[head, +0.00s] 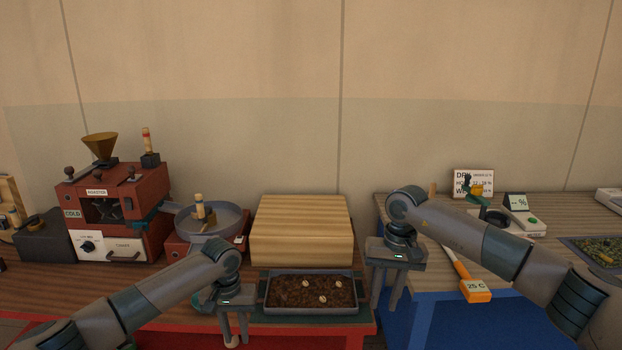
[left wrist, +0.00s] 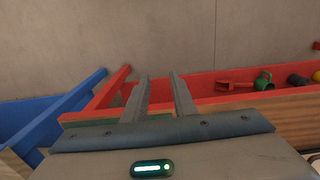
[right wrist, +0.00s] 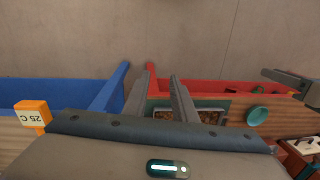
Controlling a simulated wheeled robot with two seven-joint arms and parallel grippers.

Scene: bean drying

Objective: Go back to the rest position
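My left gripper (head: 235,335) hangs fingers down in front of the left bench, just left of the soil tray. In the left wrist view its two fingers (left wrist: 160,78) stand apart with nothing between them. My right gripper (head: 384,302) points down at the gap between the two benches, just right of the tray. In the right wrist view its fingers (right wrist: 159,79) are also apart and empty. A small pale round thing shows near the left fingertips in the head view; I cannot tell what it is.
The tray of brown soil (head: 311,307) holds a few pale beans. A wooden block (head: 301,230) stands behind it. A red roaster (head: 118,210) and round grey pan (head: 207,220) stand left.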

